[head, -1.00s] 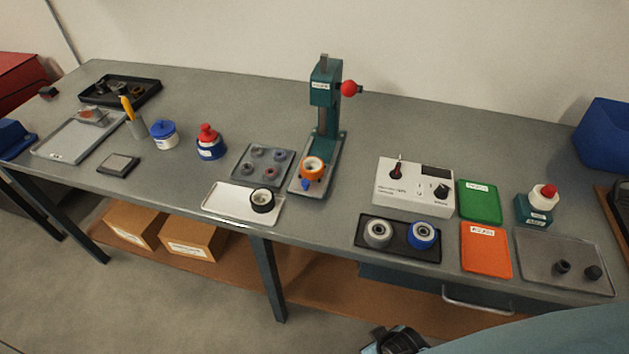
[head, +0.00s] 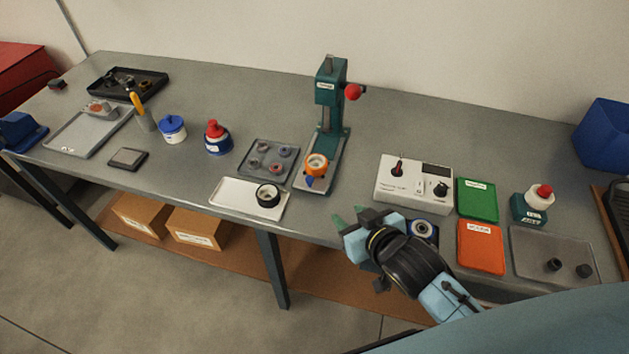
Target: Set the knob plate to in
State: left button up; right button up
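The white control box (head: 412,181) stands at the right of the bench, with a red-tipped lever (head: 397,168) and a black knob (head: 440,189) on its top. Its labels are too small to read, and I cannot tell which part is the knob plate or its setting. My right gripper (head: 349,216) is in front of the box, over the bench's front edge. Its greenish fingertips look apart with nothing between them, and it touches nothing that I can see. My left gripper is out of view.
A teal press (head: 328,110) with a red ball handle and an orange ring stands left of the box. My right arm partly hides the blue-rimmed wheel (head: 423,230) and its tray. Green (head: 478,199) and orange (head: 481,246) plates lie to the right. A white tray (head: 232,195) lies left.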

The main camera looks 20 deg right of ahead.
aim_at(312, 181)
jog(key=shift+t+y, duration=0.5)
jog(key=shift+t, duration=0.3)
jog(key=x, duration=0.5)
jog(key=r+x, duration=0.1)
jog(key=x, duration=0.4)
jog(key=b+x, duration=0.1)
jog(key=x, duration=0.4)
jog(key=shift+w+a+r, duration=0.25)
jog(key=shift+a, duration=0.1)
jog(key=shift+c, duration=0.3)
grip_shut()
